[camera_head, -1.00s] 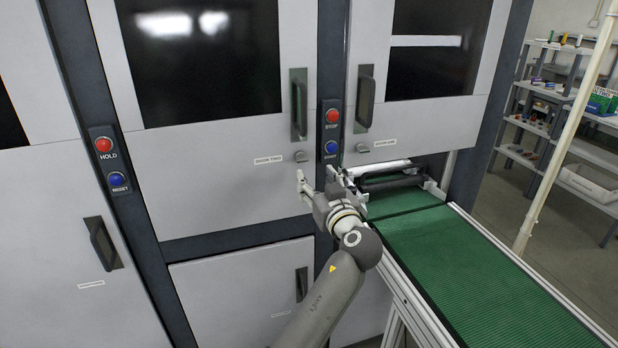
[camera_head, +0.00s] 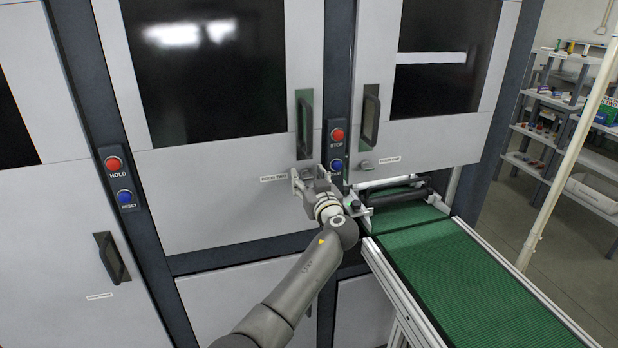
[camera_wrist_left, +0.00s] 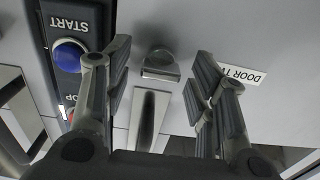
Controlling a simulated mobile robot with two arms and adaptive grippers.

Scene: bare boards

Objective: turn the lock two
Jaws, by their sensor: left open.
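The lock (camera_wrist_left: 160,66), a small grey rounded knob on the door face, shows in the left wrist view between the fingers of my left gripper (camera_wrist_left: 160,62). The fingers stand apart on both sides of it, and no contact is visible. The label beside it (camera_wrist_left: 243,75) reads "DOOR T" and is partly cut off. In the head view my left gripper (camera_head: 308,180) is at the lower right of the left windowed door (camera_head: 215,195) and hides this lock. Another lock (camera_head: 366,165) is on the right door. My right gripper is not in view.
A dark post with a red STOP button (camera_head: 338,134) and a blue START button (camera_head: 337,166) stands close right of my gripper. A door handle (camera_head: 304,125) is just above. A green conveyor (camera_head: 455,280) runs at the right. Shelves (camera_head: 560,120) stand beyond.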

